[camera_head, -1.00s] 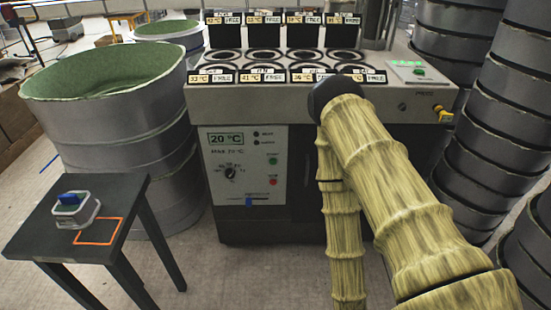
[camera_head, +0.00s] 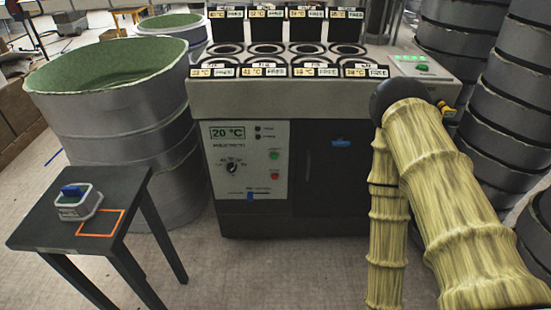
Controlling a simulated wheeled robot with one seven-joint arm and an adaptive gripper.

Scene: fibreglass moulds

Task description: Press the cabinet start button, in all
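The cabinet (camera_head: 340,215) stands in the middle, with a light control panel (camera_head: 245,165) on its front left. The panel has a green display reading 20 °C (camera_head: 227,132), a round dial (camera_head: 232,167), a green button (camera_head: 274,155) that appears to be the start button, a red button (camera_head: 275,176) below it and a blue slider (camera_head: 250,196) at the bottom. Nothing covers the panel. My bamboo-textured arm is at the right, in front of the cabinet's right side and apart from the panel. My gripper is not visible.
A dark table (camera_head: 50,232) at the left holds a small box with a blue top (camera_head: 75,203) beside an orange square outline (camera_head: 101,222). A large grey tub (camera_head: 115,120) stands behind it. Stacked dark moulds (camera_head: 500,130) rise at the right. Floor before the panel is clear.

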